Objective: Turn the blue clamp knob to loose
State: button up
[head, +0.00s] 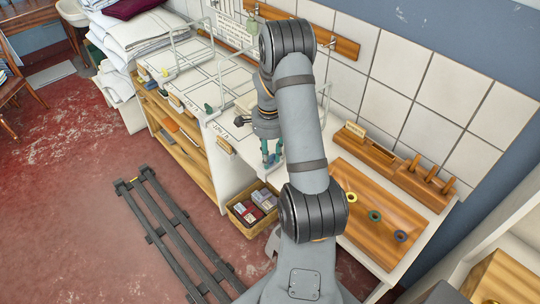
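My gripper (270,153) points down at the front edge of the white worktop, at its right-hand station. Its teal fingers show below my dark wrist. A small blue patch (270,159) shows at the fingertips; it may be the blue clamp knob, but it is too small and covered to be sure. I cannot tell whether the fingers touch it, how wide they are apart, or which way the knob is turned. A green knob (208,108) and a yellow knob (166,72) sit along the same front edge, farther left.
Wire frames (195,45) stand on the worktop. A basket (252,208) of small boxes is on the floor below. A wooden tray (350,215) with several coloured rings lies right of my arm. A dark floor rail (165,215) runs at left, with open red floor beyond.

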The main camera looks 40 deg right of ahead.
aim_at(270, 158)
jog(key=c, duration=0.6)
grip_shut()
jog(key=shift+f+n+b, duration=0.15)
jog(key=shift+n+b, duration=0.25)
jog(key=shift+b, duration=0.3)
jog(key=o, duration=0.9)
grip_release()
jog(key=shift+r, duration=0.2)
notch_tip(270, 158, up, 12)
